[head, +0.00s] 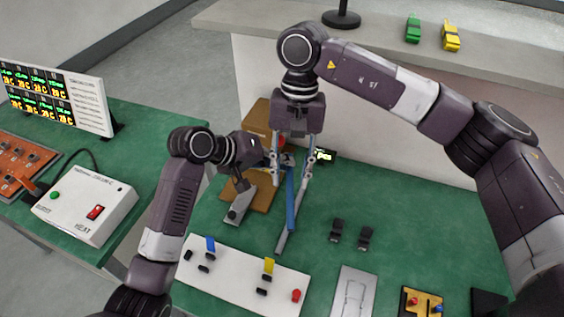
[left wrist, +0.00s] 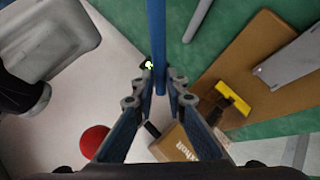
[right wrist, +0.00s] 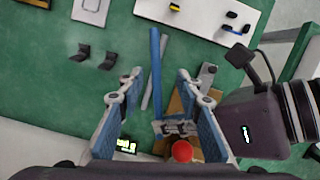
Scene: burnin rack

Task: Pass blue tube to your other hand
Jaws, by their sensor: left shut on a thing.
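In the right wrist view (right wrist: 157,80) gaps show between tube and fingers.
A grey strip (head: 283,241) is below the tube. Brown boards (head: 262,195) and a grey bracket (head: 240,205) lie left. A white panel (head: 225,273) is in front, with two black clips (head: 365,238) to the right. A red round thing (right wrist: 182,151) is close behind the grippers.

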